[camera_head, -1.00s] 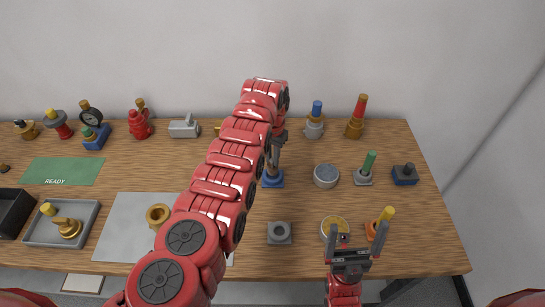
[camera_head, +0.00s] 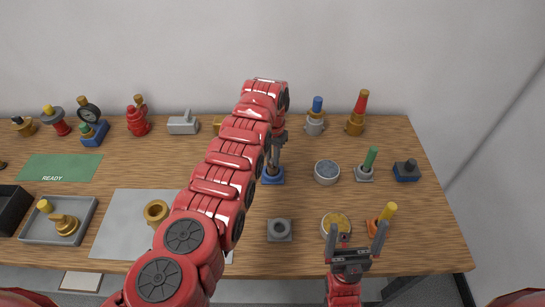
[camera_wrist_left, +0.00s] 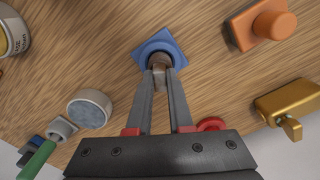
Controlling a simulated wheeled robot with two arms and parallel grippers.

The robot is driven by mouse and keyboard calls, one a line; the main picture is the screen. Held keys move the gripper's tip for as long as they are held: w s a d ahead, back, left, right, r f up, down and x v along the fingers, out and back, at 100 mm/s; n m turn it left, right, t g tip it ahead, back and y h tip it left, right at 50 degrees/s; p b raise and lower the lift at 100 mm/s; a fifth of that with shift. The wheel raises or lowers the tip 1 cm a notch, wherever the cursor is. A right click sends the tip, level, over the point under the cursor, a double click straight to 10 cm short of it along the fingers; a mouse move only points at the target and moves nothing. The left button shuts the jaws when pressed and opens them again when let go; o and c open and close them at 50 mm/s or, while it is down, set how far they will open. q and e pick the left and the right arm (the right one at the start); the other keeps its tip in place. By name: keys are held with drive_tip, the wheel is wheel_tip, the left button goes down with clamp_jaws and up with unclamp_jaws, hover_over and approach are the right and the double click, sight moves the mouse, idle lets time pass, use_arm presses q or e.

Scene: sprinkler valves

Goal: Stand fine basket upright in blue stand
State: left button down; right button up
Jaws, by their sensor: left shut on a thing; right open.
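The blue stand (camera_head: 273,180) is on the table near the middle, partly hidden by my left arm in the head view. It also shows in the left wrist view (camera_wrist_left: 171,42). My left gripper (camera_head: 273,164) is over the stand, its fingers pointing down. In the left wrist view its fingertips (camera_wrist_left: 161,72) are shut on a small grey-brown piece, seemingly the fine basket (camera_wrist_left: 160,61), at the stand's centre. Its lower end is hidden, so I cannot tell how deep it sits. My right gripper (camera_head: 354,243) is open and empty near the front edge.
A round grey-topped tub (camera_head: 327,172) and a grey stand with a green pin (camera_head: 367,164) are to the right. A grey square block (camera_head: 279,230) lies in front. A yellow-topped tin (camera_head: 336,222) and an orange holder with a yellow pin (camera_head: 383,217) are near my right gripper.

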use_arm(q)
drive_tip(key=shift+f+b, duration=0.45)
drive_tip(key=shift+f, duration=0.15)
drive_tip(key=c, duration=0.7)
unclamp_jaws()
drive_tip(key=shift+r, duration=0.1)
drive_tip(key=shift+c, duration=0.2)
drive_tip(key=shift+r+p, duration=1.3)
drive_tip(key=shift+r, duration=0.35)
wheel_tip(320, 180, up, 2)
drive_tip(key=shift+r+p, duration=0.1)
drive_tip(key=shift+p, duration=0.4)
drive_tip(key=shift+r, duration=1.3)
